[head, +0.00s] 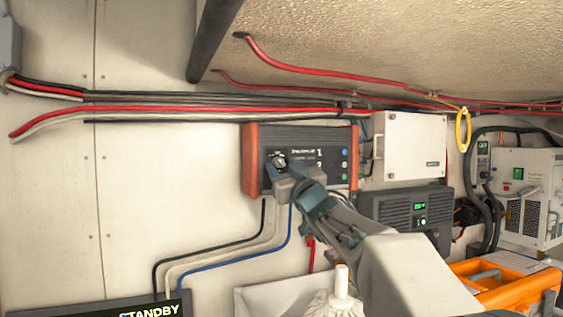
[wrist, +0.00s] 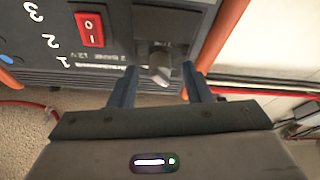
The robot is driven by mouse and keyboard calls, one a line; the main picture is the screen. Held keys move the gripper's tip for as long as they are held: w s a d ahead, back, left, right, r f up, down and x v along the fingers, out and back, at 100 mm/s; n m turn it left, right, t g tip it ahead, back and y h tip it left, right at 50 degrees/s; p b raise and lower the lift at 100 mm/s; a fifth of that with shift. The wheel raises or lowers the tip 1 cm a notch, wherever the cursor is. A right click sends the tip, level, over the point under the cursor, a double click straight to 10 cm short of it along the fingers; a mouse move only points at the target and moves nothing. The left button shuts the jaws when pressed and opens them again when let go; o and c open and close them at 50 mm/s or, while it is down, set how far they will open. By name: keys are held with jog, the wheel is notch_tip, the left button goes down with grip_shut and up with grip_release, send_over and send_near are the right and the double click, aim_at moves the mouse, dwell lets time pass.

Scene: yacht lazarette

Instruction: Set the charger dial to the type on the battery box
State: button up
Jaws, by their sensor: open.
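The charger is a dark panel with orange-brown ends (head: 250,160), mounted on the wall in the head view. Its dial (head: 279,160) is a dark round knob at the panel's left. In the wrist view the charger appears upside down, with the grey dial (wrist: 159,64) beside a red rocker switch (wrist: 90,29). My gripper (head: 291,176) is in front of the dial. In the wrist view my gripper (wrist: 160,86) is open, with one finger on each side of the dial; I cannot tell if they touch it. The dial's setting is not readable. I cannot identify the battery box.
A white box (head: 408,145) and a dark unit with a green display (head: 395,212) are to the right. Red and black cables (head: 220,107) run above the charger. A STANDBY sign (head: 145,310) and an orange frame (head: 515,293) are low in view.

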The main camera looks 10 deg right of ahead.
jog(key=shift+w+a+r, duration=0.1)
jog(key=shift+w, duration=0.15)
grip_shut()
